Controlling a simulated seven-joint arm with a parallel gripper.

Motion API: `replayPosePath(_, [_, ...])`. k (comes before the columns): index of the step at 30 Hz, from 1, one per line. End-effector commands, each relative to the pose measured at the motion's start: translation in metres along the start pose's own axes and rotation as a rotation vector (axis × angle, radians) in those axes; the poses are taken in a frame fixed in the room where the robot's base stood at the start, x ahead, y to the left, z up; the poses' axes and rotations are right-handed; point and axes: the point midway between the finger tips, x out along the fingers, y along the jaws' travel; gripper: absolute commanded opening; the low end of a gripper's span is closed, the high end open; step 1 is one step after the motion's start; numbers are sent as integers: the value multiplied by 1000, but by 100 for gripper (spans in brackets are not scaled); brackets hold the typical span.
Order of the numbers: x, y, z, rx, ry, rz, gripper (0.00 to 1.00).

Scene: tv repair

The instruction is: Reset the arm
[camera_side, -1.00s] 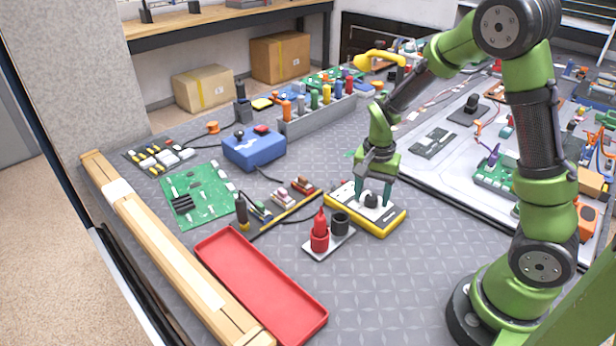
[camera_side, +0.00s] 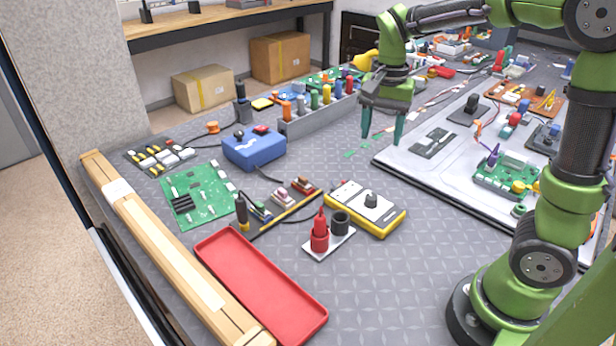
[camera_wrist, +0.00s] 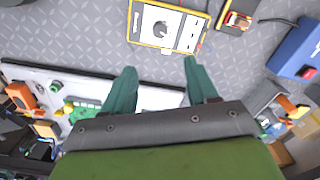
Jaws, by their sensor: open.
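My gripper (camera_side: 382,122) is open and empty, raised above the bench behind the yellow-edged meter, near the left edge of the white TV panel (camera_side: 408,165). Its two green fingers point down in the side view, and they also show spread apart in the wrist view (camera_wrist: 162,85). The meter (camera_side: 366,208), with a white face and a dark knob, lies flat on the grey mat, clear of the fingers. In the wrist view the meter (camera_wrist: 168,25) is at the top, beyond the fingertips.
A holder with red and black probes (camera_side: 320,240) stands in front of the meter. A red tray (camera_side: 262,285) lies at the front left. A grey tool rack (camera_side: 318,118) stands left of my gripper. A blue box (camera_side: 254,150) and green board (camera_side: 197,195) lie farther left.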

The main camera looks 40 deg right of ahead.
Motion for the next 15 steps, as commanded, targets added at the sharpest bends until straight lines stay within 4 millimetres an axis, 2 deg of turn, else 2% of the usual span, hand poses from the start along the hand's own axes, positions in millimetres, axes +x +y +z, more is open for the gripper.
replayPosePath(11, [-2,0,0,-5,0,0,58])
replayPosePath(14, [1,-2,-1,-69,10,-14,58])
replayPosePath(15, [7,-3,5,-126,5,-26,58])
